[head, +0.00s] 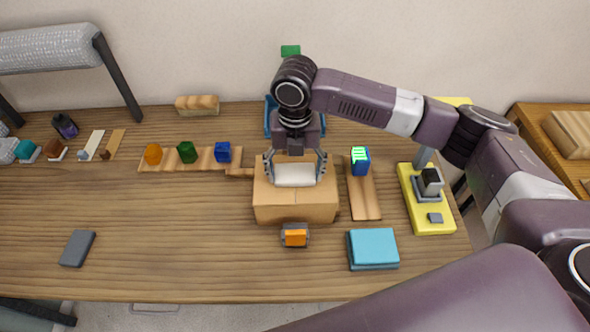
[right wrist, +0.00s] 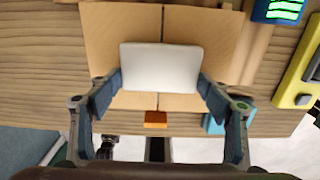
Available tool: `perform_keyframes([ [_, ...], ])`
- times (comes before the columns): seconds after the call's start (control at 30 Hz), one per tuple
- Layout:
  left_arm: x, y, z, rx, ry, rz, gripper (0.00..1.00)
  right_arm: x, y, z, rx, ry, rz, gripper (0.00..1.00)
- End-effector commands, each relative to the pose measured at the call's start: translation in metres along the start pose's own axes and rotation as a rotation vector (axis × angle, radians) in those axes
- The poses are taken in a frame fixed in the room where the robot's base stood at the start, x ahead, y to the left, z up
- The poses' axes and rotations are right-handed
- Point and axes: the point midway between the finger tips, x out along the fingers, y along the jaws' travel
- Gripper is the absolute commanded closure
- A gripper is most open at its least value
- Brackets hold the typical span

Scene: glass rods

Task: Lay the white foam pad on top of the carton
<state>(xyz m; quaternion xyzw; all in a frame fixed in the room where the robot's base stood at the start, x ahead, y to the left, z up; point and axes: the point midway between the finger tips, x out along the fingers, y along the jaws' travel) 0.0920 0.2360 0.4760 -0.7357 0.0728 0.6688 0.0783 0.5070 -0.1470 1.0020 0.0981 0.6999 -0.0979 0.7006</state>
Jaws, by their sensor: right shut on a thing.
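The white foam pad (head: 295,175) is between the fingers of my right gripper (head: 295,167), which is shut on it by two opposite edges. The brown cardboard carton (head: 295,211) stands on the table directly below. In the right wrist view the pad (right wrist: 161,66) lies over the middle of the carton's top (right wrist: 108,28), across its centre seam, and looks flat. I cannot tell whether the pad touches the carton. My left gripper is not in view.
A blue box with a green-striped screen (head: 359,161) stands right of the carton on a wooden strip. A small orange-fronted block (head: 295,237) and a light blue pad (head: 373,249) are in front. A yellow stand (head: 433,220) is farther right. The table's front left is mostly clear.

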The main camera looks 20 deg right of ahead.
Motion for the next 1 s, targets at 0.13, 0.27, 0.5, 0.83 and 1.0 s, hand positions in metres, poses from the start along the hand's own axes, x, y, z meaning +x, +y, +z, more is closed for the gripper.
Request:
perform_keyframes([
  [0.13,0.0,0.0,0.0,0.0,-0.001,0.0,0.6,0.0,0.0,0.0,0.0,0.0,0.0,0.45],
  [0.27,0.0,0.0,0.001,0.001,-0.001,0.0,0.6,0.002,0.0,0.0,0.0,0.0,0.001,0.22],
  [0.5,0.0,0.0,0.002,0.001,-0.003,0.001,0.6,0.002,0.0,0.0,0.0,0.0,0.0,0.11],
  [0.83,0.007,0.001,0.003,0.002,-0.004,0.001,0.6,-0.015,0.001,0.001,0.0,-0.004,0.002,0.11],
  [1.0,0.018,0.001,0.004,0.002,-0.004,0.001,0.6,-0.05,0.001,0.002,-0.001,-0.006,0.004,0.11],
])
